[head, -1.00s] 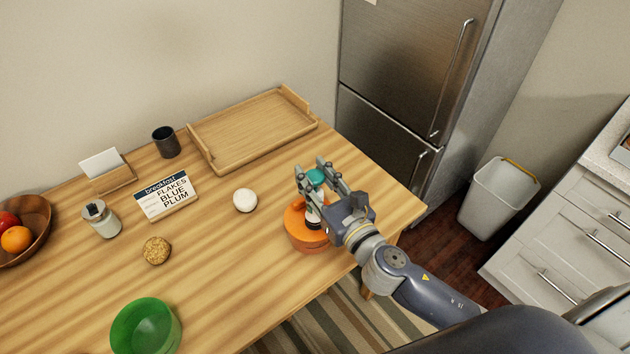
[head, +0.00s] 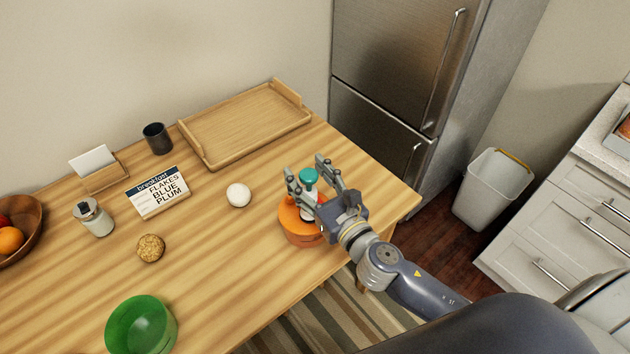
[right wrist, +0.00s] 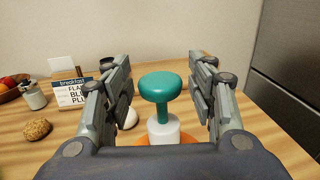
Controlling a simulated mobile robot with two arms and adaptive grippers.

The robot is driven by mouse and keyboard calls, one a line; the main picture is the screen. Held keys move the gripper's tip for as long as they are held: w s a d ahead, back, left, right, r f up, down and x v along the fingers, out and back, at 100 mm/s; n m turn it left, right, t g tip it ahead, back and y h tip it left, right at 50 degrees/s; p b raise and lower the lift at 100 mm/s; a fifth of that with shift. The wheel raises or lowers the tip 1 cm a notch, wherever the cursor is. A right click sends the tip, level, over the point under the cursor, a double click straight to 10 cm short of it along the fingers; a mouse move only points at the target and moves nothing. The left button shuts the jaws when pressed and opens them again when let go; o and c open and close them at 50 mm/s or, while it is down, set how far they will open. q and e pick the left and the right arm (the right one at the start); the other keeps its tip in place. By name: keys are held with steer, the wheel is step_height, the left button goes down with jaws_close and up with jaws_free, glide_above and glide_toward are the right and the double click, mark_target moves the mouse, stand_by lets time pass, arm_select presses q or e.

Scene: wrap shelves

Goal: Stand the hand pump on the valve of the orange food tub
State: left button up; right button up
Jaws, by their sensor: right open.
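The hand pump, with a teal knob (head: 309,176) and a white body, stands upright on top of the orange food tub (head: 300,232) near the table's right front edge. In the right wrist view the pump's teal knob (right wrist: 160,88) and white body are centred between the fingers, with a little of the orange tub (right wrist: 150,139) below. My right gripper (head: 307,172) is open around the pump, with a gap on each side of the knob. The valve is hidden under the pump, so its exact seating cannot be seen. My left gripper is not in view.
A wooden tray (head: 196,150) lies at the back of the table. A white round object (head: 238,195), a breakfast sign (head: 160,193), a dark cup (head: 156,138), a cookie (head: 150,248), a jar (head: 95,219) and a green bowl (head: 115,325) stand to the left.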

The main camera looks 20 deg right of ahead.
steer(key=b+v, duration=0.4)
steer(key=v, duration=0.8)
steer(key=shift+r, duration=0.2)
